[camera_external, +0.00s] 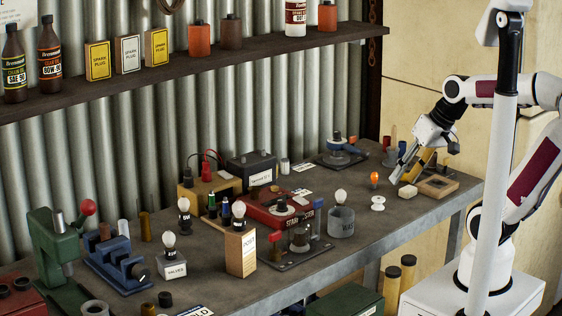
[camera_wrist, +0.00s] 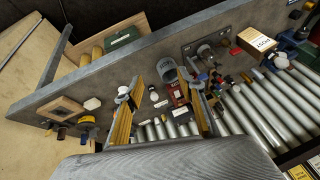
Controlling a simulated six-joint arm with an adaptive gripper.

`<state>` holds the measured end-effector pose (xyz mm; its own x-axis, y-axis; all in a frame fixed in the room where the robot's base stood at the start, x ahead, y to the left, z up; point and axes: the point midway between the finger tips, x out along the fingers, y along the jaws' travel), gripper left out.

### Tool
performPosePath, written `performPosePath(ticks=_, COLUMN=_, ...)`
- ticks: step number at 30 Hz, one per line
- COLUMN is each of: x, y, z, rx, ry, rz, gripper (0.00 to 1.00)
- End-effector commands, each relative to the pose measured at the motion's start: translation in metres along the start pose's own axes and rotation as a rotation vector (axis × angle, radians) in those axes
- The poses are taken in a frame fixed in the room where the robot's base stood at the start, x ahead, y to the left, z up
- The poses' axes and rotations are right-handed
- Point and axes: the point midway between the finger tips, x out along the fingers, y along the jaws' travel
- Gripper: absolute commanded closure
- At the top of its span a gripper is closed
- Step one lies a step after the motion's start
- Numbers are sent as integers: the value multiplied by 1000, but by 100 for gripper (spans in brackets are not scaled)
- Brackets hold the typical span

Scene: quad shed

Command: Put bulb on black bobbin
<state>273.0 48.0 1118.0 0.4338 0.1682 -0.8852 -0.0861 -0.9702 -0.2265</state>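An orange bulb (camera_external: 374,178) stands upright near the right end. A small black cylinder (camera_external: 166,299) at the front left may be the black bobbin; I cannot be sure. My gripper (camera_external: 404,177) points down over the bench's right end, right of the orange bulb. In the wrist view my gripper (camera_wrist: 167,85) is open with nothing held between its fingers.
A white spool (camera_external: 378,203), a pale block (camera_external: 407,191) and a wooden frame (camera_external: 437,187) lie near my gripper. A red tester (camera_external: 275,210) and a black battery (camera_external: 252,168) crowd mid-bench. The shelf (camera_external: 190,68) runs above. A green press (camera_external: 50,250) stands far left.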

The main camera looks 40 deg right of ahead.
Motion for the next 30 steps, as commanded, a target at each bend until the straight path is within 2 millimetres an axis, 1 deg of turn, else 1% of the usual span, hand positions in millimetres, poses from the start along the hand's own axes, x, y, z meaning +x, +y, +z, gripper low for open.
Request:
performPosePath(ticks=1, x=-4, y=11, z=5, rx=-39, ry=15, rz=33, gripper=61)
performPosePath(ticks=3, x=-8, y=24, z=10, rx=-87, ry=29, rz=76, gripper=61)
performPosePath(ticks=6, x=-13, y=38, z=16, rx=-139, ry=42, rz=125, gripper=61)
performPosePath(ticks=9, x=-16, y=47, z=19, rx=-168, ry=49, rz=154, gripper=61)
performPosePath(ticks=13, x=-17, y=51, z=20, rx=-182, ry=51, rz=168, gripper=61)
performPosePath(ticks=30, x=-17, y=50, z=20, rx=-181, ry=51, rz=166, gripper=61)
